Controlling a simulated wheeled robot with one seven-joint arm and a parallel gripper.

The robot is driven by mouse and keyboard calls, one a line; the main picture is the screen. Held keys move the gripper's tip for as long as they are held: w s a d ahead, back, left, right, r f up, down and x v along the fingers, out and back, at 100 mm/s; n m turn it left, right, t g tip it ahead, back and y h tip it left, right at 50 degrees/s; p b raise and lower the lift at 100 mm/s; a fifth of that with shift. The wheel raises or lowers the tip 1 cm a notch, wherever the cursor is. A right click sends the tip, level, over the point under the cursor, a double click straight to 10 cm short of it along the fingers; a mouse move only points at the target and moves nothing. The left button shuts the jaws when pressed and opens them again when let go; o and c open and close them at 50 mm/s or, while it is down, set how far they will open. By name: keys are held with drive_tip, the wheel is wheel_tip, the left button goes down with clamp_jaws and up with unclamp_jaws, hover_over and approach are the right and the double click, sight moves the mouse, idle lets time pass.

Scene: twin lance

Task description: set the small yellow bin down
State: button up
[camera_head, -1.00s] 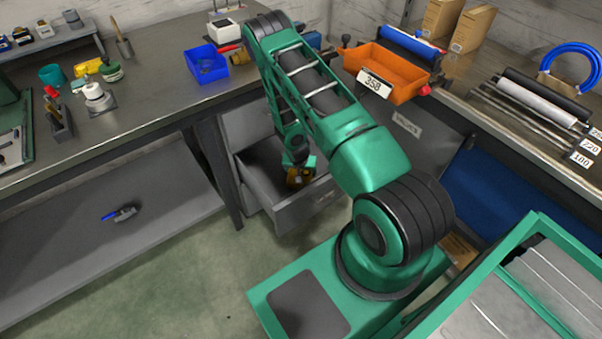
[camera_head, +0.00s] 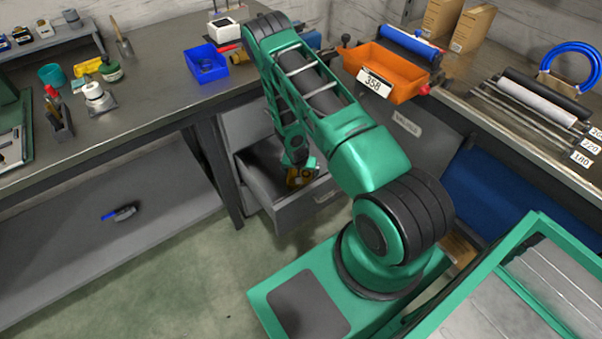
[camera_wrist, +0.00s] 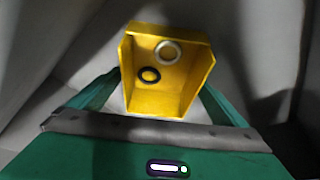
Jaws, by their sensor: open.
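The small yellow bin (camera_wrist: 160,95) is in the middle of the wrist view, with a pale ring (camera_wrist: 167,52) and a dark ring (camera_wrist: 150,75) in it. My gripper (camera_wrist: 162,100) is open, with a green finger on either side of the bin; I cannot tell if either touches it. In the head view my gripper (camera_head: 297,165) reaches down into the open grey drawer (camera_head: 272,185) under the bench. The bin (camera_head: 303,177) shows there partly, at my fingertips. Whether its underside rests on the drawer floor is hidden.
Grey drawer walls surround my gripper closely. The bench (camera_head: 150,95) above holds a blue bin (camera_head: 206,64), a white device and an orange bin (camera_head: 395,75) labelled 358. A blue-handled tool (camera_head: 119,214) lies on the low shelf (camera_head: 60,250).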

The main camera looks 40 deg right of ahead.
drive_tip(key=s+r+g, duration=0.1)
drive_tip(key=s+r, duration=0.3)
drive_tip(key=r, duration=0.9)
drive_tip(key=s+r, duration=0.4)
drive_tip(key=r, duration=0.8)
drive_tip(key=s+r+g, duration=0.1)
drive_tip(key=s+r, duration=0.2)
drive_tip(key=r, duration=1)
drive_tip(key=s+a+r+n+y, duration=0.1)
drive_tip(key=s+a+r, duration=0.1)
drive_tip(key=s+r, duration=0.6)
drive_tip(key=s+a+r+n+g+y, duration=0.1)
drive_tip(key=s+a+r+y, duration=0.1)
drive_tip(key=s+r, duration=0.7)
drive_tip(key=s+a, duration=0.1)
drive_tip(key=s, duration=0.6)
drive_tip(key=shift+s, duration=0.4)
drive_tip(key=shift+a, duration=0.1)
drive_tip(key=shift+w+f, duration=0.25)
drive_tip(key=shift+w, duration=0.4)
